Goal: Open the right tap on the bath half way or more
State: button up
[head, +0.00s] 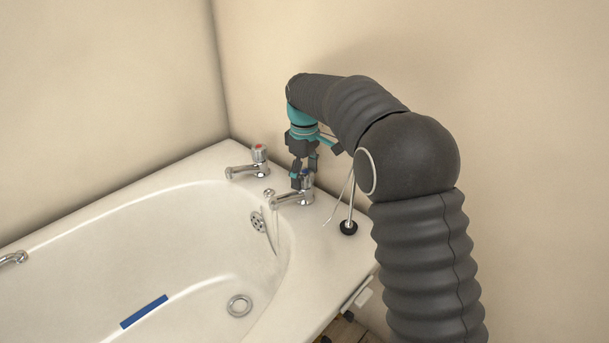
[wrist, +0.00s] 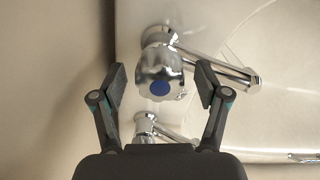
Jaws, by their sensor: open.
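The right tap (head: 290,199) is chrome and stands on the bath's end rim, its spout pointing left over the tub in the head view. In the wrist view its knob with a blue cap (wrist: 160,88) sits between my two fingers. My gripper (head: 304,172) points down over this tap from above; in the wrist view my gripper (wrist: 161,84) is open, with a visible gap between each finger and the knob. In the head view the fingers partly hide the knob. The left tap (head: 259,156), with a red cap, stands farther back on the rim.
The bath (head: 180,190) is white and holds a blue strip (head: 144,311). A thin upright rod on a black base (head: 348,228) stands on the rim right of the tap. Beige walls are close behind. The left tap also shows low in the wrist view (wrist: 148,124).

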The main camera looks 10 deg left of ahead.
aim_at(304, 171)
notch_tip(304, 171, up, 12)
jog(key=shift+f, duration=0.15)
dwell(0.7)
